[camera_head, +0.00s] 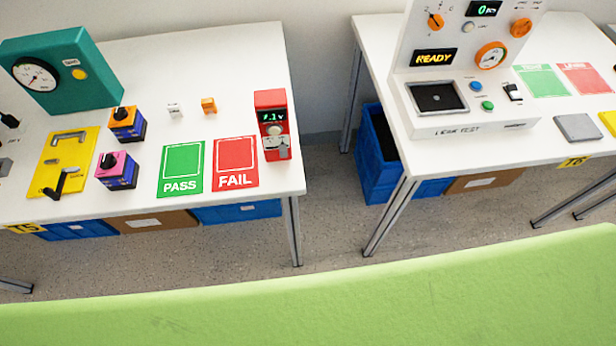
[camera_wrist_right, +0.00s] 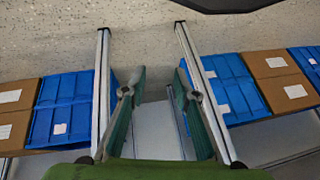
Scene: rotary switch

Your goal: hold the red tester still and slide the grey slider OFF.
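The red tester (camera_head: 271,113) stands at the right end of the left white table in the head view, beside the red FAIL card. My left gripper is not in view.
The left table (camera_head: 230,60) also holds a teal gauge box (camera_head: 55,72), a yellow plate (camera_head: 62,165), two rotary switch boxes, and PASS (camera_head: 181,169) and FAIL (camera_head: 235,164) cards. A leak-test station (camera_head: 465,85) stands on the right table. A floor gap separates the tables.

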